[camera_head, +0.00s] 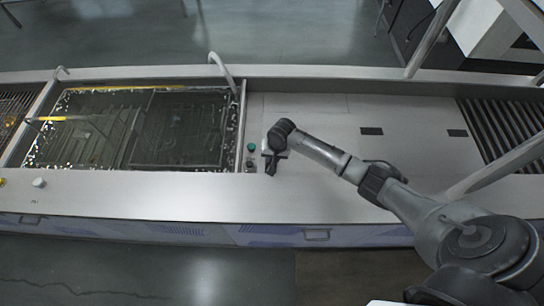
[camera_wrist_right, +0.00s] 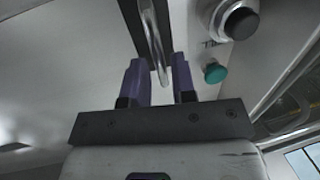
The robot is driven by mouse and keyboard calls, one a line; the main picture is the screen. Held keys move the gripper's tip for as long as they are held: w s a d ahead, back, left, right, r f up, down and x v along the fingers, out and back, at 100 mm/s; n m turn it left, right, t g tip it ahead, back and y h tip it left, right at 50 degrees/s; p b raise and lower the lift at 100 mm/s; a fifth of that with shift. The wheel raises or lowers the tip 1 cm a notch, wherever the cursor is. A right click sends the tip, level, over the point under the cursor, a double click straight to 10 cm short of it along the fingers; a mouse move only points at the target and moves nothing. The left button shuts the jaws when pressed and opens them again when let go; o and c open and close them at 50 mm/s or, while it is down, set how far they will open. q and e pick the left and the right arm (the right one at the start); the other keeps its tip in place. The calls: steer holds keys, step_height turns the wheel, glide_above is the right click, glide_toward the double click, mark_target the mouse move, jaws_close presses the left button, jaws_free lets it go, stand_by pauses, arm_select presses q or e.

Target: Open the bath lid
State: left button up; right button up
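The bath (camera_head: 140,128) is a sunken tank left of centre in the head view, with a dark, glossy, reflecting surface. I cannot tell whether that surface is a lid or liquid. My right gripper (camera_head: 270,165) points down over the steel panel just right of the bath's rim. In the right wrist view, the gripper's two purple fingers (camera_wrist_right: 158,80) stand apart, with a shiny metal bar (camera_wrist_right: 156,45) showing in line with the gap between them. Contact with the bar is not visible. My left gripper is not in view.
A green button (camera_wrist_right: 215,72) and a dark round knob (camera_wrist_right: 239,20) sit close beside the right gripper. A curved metal pipe (camera_head: 224,70) rises at the bath's back right corner. The steel deck (camera_head: 320,112) behind my right arm is mostly clear.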

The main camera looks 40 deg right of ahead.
jaws_close()
